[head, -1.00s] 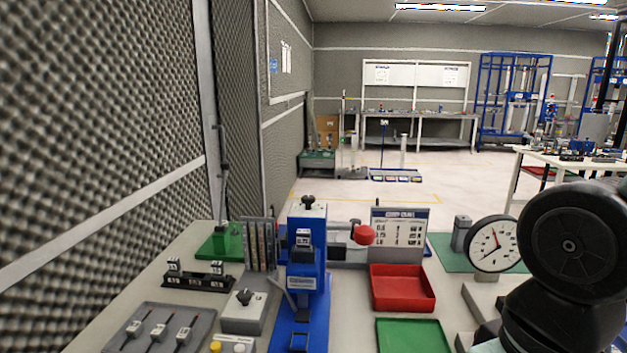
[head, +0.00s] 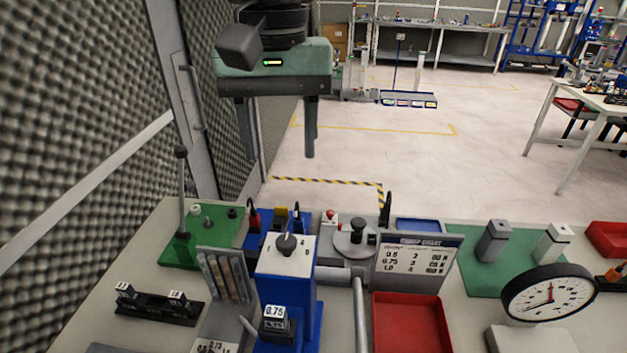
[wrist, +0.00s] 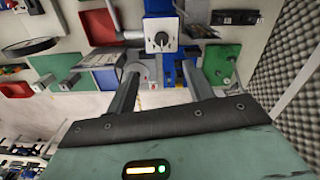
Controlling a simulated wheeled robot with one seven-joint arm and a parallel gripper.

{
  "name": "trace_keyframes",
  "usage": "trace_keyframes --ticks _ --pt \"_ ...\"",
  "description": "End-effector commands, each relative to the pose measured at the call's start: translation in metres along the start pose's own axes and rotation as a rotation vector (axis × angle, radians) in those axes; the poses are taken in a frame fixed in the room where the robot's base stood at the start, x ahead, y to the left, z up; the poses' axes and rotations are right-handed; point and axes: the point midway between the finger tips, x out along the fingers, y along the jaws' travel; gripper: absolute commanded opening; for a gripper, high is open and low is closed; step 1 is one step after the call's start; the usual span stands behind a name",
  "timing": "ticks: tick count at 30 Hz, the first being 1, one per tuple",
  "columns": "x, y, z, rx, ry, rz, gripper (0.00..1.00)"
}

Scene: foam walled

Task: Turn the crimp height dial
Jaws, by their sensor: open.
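The crimp height dial appears to be the black knob (head: 287,244) on the white top plate of the blue press (head: 288,285), in the head view. A plate on the press front reads 0.75. In the wrist view the knob (wrist: 160,40) shows near the upper middle on its pale square plate. My gripper (head: 279,155) is open and empty, fingers pointing down, above and beyond the press in the head view. Its fingers (wrist: 160,68) are apart in the wrist view, with the knob in line with the gap between them. Nothing touches the knob.
A crimp chart board (head: 415,262), a red tray (head: 411,325) and a dial gauge (head: 548,294) stand right of the press. A grey rack (head: 226,275) and a black block (head: 158,306) stand left. A foam wall borders the left side. Air above the press is clear.

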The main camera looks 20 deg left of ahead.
Motion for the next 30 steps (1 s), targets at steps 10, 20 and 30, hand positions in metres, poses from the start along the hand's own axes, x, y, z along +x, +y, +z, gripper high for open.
trace_keyframes --ticks 10,20,30 --pt "0.029 -0.004 0.000 0.004 -0.002 0.006 0.52" --pt "0.097 -0.003 0.000 0.003 -0.003 0.006 0.52" --pt "0.156 -0.003 0.000 0.003 -0.001 0.004 0.52"
